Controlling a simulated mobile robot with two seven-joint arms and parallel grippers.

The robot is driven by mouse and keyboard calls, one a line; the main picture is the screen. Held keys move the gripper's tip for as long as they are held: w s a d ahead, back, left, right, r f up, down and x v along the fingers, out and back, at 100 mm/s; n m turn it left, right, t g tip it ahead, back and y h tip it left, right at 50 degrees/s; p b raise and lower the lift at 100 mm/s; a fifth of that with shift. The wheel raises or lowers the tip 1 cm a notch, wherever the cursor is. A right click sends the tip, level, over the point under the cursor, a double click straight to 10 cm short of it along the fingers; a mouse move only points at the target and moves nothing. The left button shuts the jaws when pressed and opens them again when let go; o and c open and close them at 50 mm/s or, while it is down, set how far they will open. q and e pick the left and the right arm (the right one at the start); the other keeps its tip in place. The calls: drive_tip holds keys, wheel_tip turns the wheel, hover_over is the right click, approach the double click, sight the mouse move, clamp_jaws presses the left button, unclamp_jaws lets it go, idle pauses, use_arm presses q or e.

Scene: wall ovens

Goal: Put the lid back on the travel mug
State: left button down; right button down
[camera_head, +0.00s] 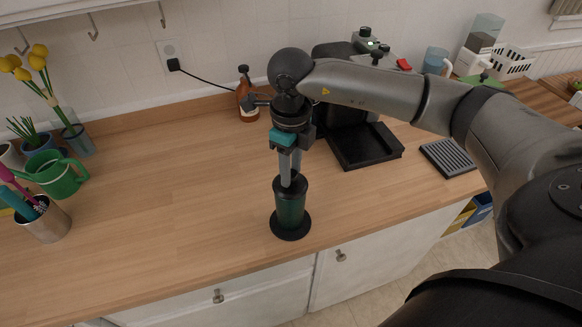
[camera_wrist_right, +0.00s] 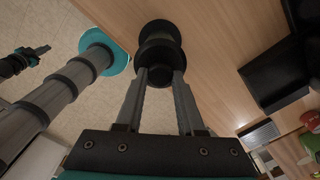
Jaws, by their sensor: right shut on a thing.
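The travel mug (camera_head: 291,212) stands upright on the wooden counter near its front edge. It is dark green with a black top and a wide black disc at its foot. My right gripper (camera_head: 290,181) points down from above, with its fingertips at the mug's top. In the right wrist view its fingers (camera_wrist_right: 160,74) are shut on the black lid (camera_wrist_right: 161,88), in line with the mug. I cannot tell whether the lid touches the rim or is seated, as the fingers cover the join. My left gripper does not show in the head view.
A brown bottle (camera_head: 247,101) stands behind my right gripper. A black machine (camera_head: 365,146) with a flat tray is to the right, beside a grey ribbed mat (camera_head: 449,157). A green watering can (camera_head: 60,178) and a utensil cup (camera_head: 45,222) stand at left. The counter between is clear.

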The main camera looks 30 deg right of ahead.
drive_tip(key=shift+f+b, duration=0.2)
drive_tip(key=shift+b, duration=0.2)
idle(0.8)
idle(0.4)
unclamp_jaws()
idle(0.5)
drive_tip(key=shift+r, duration=0.1)
drive_tip(key=shift+r+p, duration=2.35)
drive_tip(key=shift+r, duration=1.1)
clamp_jaws()
